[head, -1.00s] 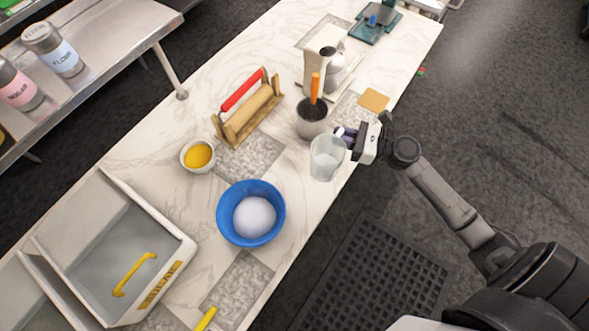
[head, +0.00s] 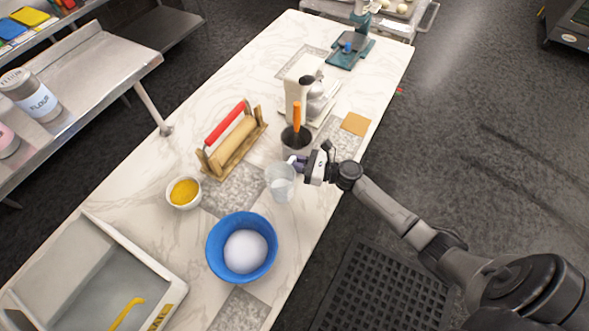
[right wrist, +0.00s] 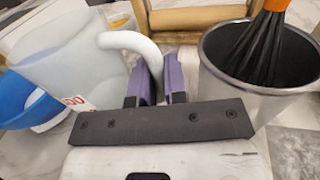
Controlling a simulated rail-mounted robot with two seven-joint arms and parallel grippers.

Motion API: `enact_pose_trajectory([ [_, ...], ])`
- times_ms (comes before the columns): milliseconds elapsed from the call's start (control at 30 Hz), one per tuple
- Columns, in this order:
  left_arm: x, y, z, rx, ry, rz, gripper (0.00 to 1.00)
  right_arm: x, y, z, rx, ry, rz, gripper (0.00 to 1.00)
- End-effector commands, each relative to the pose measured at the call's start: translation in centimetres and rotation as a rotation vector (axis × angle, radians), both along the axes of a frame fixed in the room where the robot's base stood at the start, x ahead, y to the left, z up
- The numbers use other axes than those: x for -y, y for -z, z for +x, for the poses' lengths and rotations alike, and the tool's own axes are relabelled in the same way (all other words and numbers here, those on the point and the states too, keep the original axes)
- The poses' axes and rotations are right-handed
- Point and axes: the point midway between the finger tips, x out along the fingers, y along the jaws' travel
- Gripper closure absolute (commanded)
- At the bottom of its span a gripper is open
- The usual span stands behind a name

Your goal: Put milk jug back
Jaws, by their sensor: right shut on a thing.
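The milk jug (head: 281,184) is a translucent, whitish jug just in front of the metal pot in the head view. In the right wrist view the jug (right wrist: 62,58) fills the left side, upright, with its white handle curving toward the fingers. My right gripper (head: 298,162) reaches in from the right and is shut on the jug's handle; its purple fingers (right wrist: 158,82) show in the wrist view. I cannot tell whether the jug's base touches the table. My left gripper is not in view.
The metal pot (head: 297,147) with an orange-handled whisk stands close beside the jug. A blue bowl (head: 215,248) with white contents, a small bowl of yellow (head: 184,192), a rolling-pin rack (head: 232,145) and a mixer (head: 300,82) share the marble table (head: 150,192). A tan square (head: 356,124) lies near the edge.

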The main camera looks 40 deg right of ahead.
Motion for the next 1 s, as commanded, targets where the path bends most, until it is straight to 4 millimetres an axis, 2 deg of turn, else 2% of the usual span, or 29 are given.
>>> enact_pose_trajectory([
  [100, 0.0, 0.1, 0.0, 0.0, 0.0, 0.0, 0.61, -0.1, 0.3, 0.2, 0.001, 0.0, 0.001, 1.0],
  [433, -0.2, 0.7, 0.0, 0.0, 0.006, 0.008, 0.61, -0.1, 3.8, 0.2, 0.0, 0.0, 0.002, 1.0],
  [900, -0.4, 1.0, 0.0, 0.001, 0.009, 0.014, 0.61, -0.1, 4.4, 0.2, 0.0, -0.001, 0.001, 1.0],
  [933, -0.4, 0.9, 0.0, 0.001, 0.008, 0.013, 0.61, -0.1, 4.4, 0.1, 0.0, -0.001, 0.0, 0.85],
  [1000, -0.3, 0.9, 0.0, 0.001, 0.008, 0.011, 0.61, -0.1, 4.3, 0.1, 0.0, -0.001, 0.0, 0.79],
])
